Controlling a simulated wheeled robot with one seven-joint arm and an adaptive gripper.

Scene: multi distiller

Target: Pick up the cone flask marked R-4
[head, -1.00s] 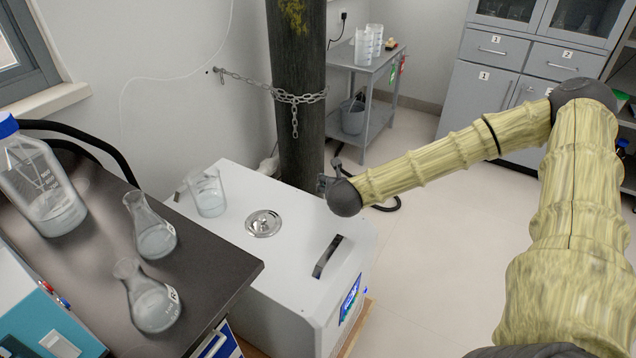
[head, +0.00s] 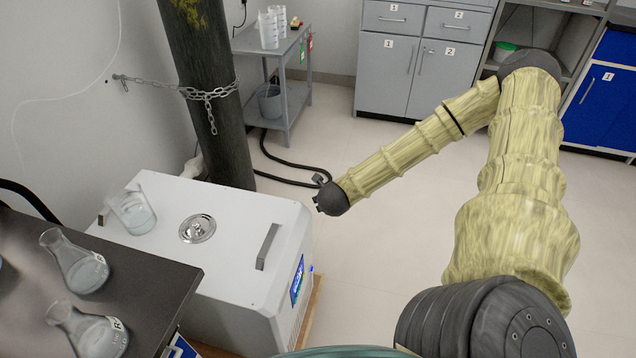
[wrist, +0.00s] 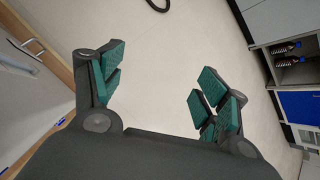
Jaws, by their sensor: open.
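Two cone flasks with liquid stand on the dark bench top at the lower left of the head view. The rear flask (head: 80,266) and the front flask (head: 95,334) each carry a white mark, but only an "R" can be read, so I cannot tell which is R-4. My gripper is open and empty in the wrist view (wrist: 158,92), its green-padded fingers spread over bare floor. In the head view my arm reaches left to the right of the white box, well away from both flasks; the fingers are barely visible there.
A white box machine (head: 235,255) with a lid and handle stands beside the dark bench (head: 150,290). A beaker (head: 133,212) sits on it. A chained dark cylinder (head: 207,100) stands behind. A grey cart (head: 285,60) and cabinets (head: 415,65) are at the back. The floor between is open.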

